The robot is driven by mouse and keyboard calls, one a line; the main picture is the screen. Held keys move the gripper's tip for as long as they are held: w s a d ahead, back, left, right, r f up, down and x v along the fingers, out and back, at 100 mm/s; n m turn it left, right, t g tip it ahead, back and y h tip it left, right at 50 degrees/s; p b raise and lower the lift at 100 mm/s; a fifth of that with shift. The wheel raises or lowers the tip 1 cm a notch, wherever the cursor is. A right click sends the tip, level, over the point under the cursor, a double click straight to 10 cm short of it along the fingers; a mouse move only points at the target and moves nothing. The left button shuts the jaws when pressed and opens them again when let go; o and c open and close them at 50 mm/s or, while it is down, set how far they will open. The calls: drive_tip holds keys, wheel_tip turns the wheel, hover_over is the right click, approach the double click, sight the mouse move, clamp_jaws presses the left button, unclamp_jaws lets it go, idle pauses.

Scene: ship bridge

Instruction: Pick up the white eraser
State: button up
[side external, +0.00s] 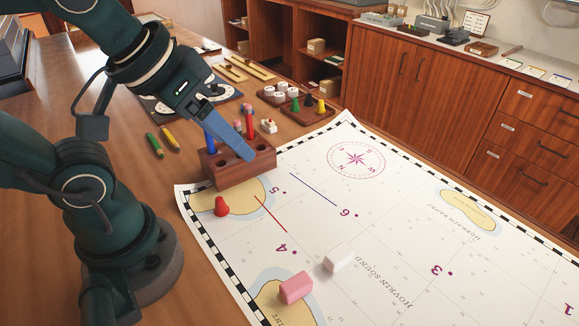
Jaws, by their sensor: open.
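The white eraser (338,260) is a small pale block lying on the sea chart, in the lower middle of the side view. A larger pink eraser (296,288) lies just to its lower left, with a small gap between them. My gripper (248,155) is open and points down to the right. It appears over or in front of the wooden pen block, well up and left of the white eraser. One blue-grey finger shows clearly; the other is hard to make out. I cannot tell its exact height above the block.
The wooden pen block (230,174) holds upright pens at the chart's edge. A red piece (221,206) stands on the chart (400,215). Green and yellow crayons (162,140) and trays of small pieces (310,107) lie on the table. The chart around the white eraser is mostly clear.

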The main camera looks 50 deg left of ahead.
drive_tip(key=w+d+r+g, duration=0.1)
drive_tip(key=w+d+r, duration=0.15)
drive_tip(key=w, duration=0.25)
drive_tip(key=m+g, duration=0.1)
drive_tip(key=g, duration=0.4)
hover_over(340, 252)
wheel_tip(340, 252, down, 14)
drive_tip(key=shift+s+f, duration=0.1)
drive_tip(key=shift+f, duration=2.45)
clamp_jaws()
